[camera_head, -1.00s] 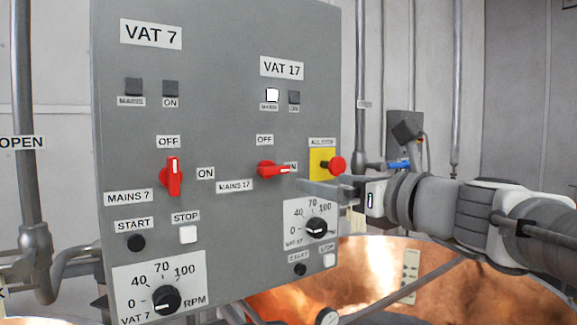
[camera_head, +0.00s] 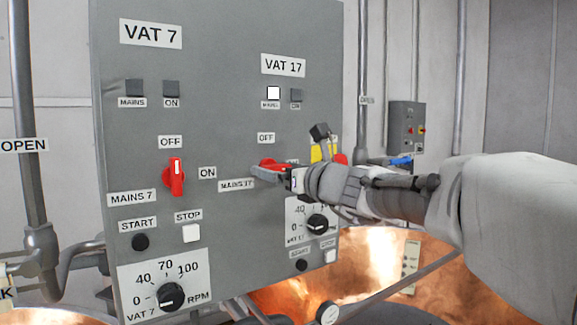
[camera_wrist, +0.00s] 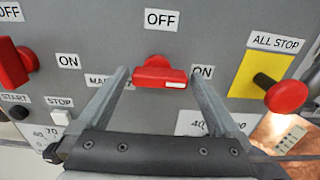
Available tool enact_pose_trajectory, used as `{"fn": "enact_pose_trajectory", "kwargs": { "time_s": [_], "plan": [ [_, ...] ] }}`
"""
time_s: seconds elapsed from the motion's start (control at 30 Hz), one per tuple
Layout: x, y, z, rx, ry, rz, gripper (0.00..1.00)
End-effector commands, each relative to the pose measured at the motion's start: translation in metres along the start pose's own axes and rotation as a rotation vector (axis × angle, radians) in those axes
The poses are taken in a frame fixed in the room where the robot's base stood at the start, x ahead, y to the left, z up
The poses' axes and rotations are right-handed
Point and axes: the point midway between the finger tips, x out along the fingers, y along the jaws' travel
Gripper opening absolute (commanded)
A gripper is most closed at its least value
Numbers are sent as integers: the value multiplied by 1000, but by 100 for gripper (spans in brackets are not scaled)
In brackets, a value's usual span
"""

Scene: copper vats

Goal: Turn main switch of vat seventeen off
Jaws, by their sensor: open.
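The red main switch of vat 17 (camera_head: 270,162) sits on the grey panel under an OFF label, mostly hidden by my gripper in the head view. In the wrist view the switch (camera_wrist: 160,74) lies horizontal, its white-marked end pointing right toward the ON label. My gripper (camera_wrist: 158,80) is open, with one finger on each side of the switch; I cannot tell whether either touches it. In the head view my gripper (camera_head: 268,174) is at the panel, just in front of the switch. The vat 17 MAINS lamp (camera_head: 273,93) is lit white.
The red vat 7 switch (camera_head: 176,176) points up at OFF, to the left. A red ALL STOP button (camera_wrist: 286,97) on a yellow plate is close on the right. The vat 17 dial (camera_head: 317,222) is below. A copper vat (camera_head: 375,252) stands behind the panel.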

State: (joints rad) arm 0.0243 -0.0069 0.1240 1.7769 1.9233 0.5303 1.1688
Motion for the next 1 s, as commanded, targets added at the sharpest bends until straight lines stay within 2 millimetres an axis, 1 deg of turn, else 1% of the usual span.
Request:
{"fn": "enact_pose_trajectory", "kwargs": {
  "time_s": [0.03,0.2,0.47,0.5,0.57,0.6,0.67,0.7,0.9,1.0],
  "plan": [
    [6,0,0,2,1,1,100],
    [14,0,0,0,1,1,100],
    [16,0,0,0,0,0,100],
    [16,0,0,0,0,0,98],
    [16,0,0,0,0,0,87],
    [15,0,0,0,0,0,80],
    [15,0,0,0,0,0,69],
    [15,0,0,0,0,0,62],
    [15,0,0,0,0,0,27],
    [15,0,0,-2,0,0,27]
  ]
}}
